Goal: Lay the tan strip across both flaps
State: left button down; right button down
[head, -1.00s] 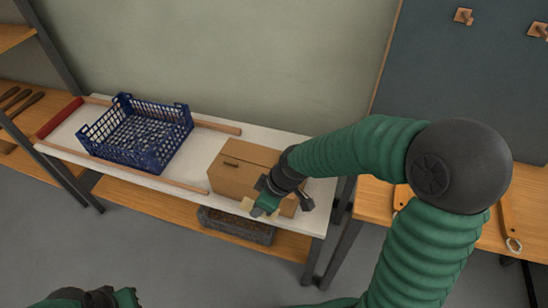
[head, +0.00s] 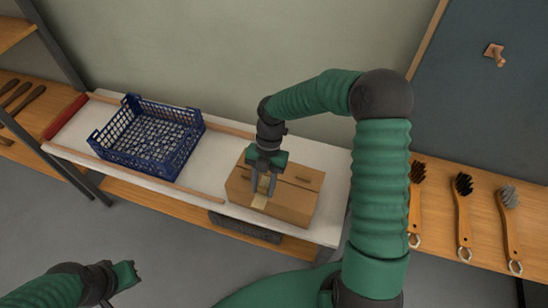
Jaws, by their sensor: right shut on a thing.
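A brown cardboard box (head: 302,199) stands on the right part of the white bench top. Its top looks closed and flat, but the seam between the flaps is hard to make out. My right gripper (head: 262,193) points down over the left half of the box top, shut on the tan strip (head: 260,203). The strip is small and pale, between the fingertips at the box's near side; the fingers hide part of it. Whether it touches the flaps I cannot tell. My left gripper (head: 138,274) is low at the left, away from the bench, its jaw opening unclear.
A blue crate (head: 148,136) with small pale pieces stands left on the white bench top (head: 212,178), between wooden rails. A dark bin (head: 245,229) sits on the lower shelf. Several brushes (head: 463,215) lie on the wooden table at right.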

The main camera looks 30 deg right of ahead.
jog(key=w+d, duration=0.2)
jog(key=d, duration=0.1)
jog(key=w+d+f, duration=0.1)
jog(key=w+d, duration=0.2)
jog(key=d, duration=0.1)
jog(key=w+d+f, duration=0.1)
jog(key=w+d, duration=0.1)
jog(key=d, duration=0.2)
jog(key=shift+w+d, duration=0.1)
jog(key=shift+w, duration=0.15)
jog(key=shift+x, duration=1.05)
jog(key=shift+f, duration=0.4)
jog(key=shift+w+f, duration=0.15)
jog(key=c, duration=1)
grip_release()
jog(key=shift+d, duration=0.25)
jog(key=shift+o, duration=0.3)
jog(key=shift+a, duration=0.15)
